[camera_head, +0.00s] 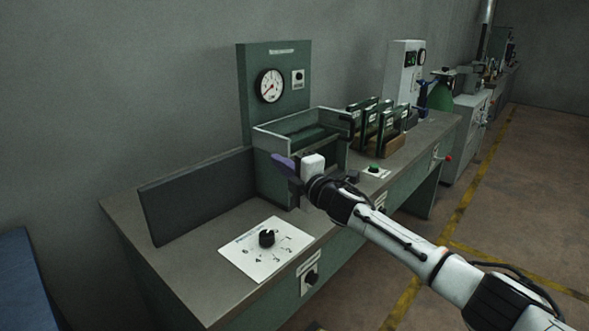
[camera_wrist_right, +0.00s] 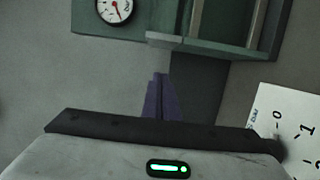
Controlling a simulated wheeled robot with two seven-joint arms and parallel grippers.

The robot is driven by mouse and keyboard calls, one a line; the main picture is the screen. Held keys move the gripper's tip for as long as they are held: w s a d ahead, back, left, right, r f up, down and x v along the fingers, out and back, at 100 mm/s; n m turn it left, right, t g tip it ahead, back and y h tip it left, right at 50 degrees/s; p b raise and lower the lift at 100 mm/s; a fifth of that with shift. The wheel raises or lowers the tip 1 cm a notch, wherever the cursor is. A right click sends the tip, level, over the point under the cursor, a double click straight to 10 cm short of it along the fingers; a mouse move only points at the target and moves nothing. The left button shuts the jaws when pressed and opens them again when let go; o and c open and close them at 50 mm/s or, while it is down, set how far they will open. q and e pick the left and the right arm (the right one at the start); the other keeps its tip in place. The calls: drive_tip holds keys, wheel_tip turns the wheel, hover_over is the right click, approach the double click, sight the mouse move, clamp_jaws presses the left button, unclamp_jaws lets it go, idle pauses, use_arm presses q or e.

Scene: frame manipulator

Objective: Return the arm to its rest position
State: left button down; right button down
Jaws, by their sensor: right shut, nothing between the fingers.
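My right arm comes in from the lower right in the head view. Its gripper (camera_head: 284,163) has purple fingers and is over the bench, in front of the green open-topped box (camera_head: 268,152). The purple fingers (camera_wrist_right: 161,98) also show in the right wrist view, pressed together with nothing between them. The arm covers part of the box's front and the bench edge. My left gripper is in neither view.
A grey bench (camera_head: 195,276) holds a white dial plate with a black knob (camera_head: 267,238), a dark panel (camera_head: 196,195), a gauge panel (camera_head: 275,62) and a rack of framed plates (camera_head: 372,128). Floor lies free at right, with yellow lines.

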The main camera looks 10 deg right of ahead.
drive_tip(key=s+f+m+g+h, duration=0.2)
drive_tip(key=s+f+m, duration=0.4)
drive_tip(key=s+f, duration=0.45)
drive_tip(key=s+f+m+g+h, duration=0.2)
drive_tip(key=s+f+m, duration=0.45)
drive_tip(key=s, duration=0.65)
drive_tip(key=s+d+f+m+g+h, duration=0.1)
drive_tip(key=s+d+f+m+g, duration=0.25)
drive_tip(key=s, duration=0.75)
drive_tip(key=s+d+f+m+g+h, duration=0.1)
drive_tip(key=s+d+f+m+g, duration=0.2)
drive_tip(key=s, duration=0.8)
drive_tip(key=s+d+f+m+g+h, duration=0.1)
drive_tip(key=s+d+f+m+g, duration=0.2)
drive_tip(key=s, duration=0.8)
drive_tip(key=w+a+f+t+y, duration=0.1)
drive_tip(key=w+a+f+t, duration=0.1)
drive_tip(key=f, duration=0.4)
drive_tip(key=w+a+f+n+t+y, duration=0.1)
drive_tip(key=w+a+f+t, duration=0.1)
drive_tip(key=f, duration=0.5)
drive_tip(key=shift+w+t, duration=0.4)
drive_tip(key=shift+t, duration=0.25)
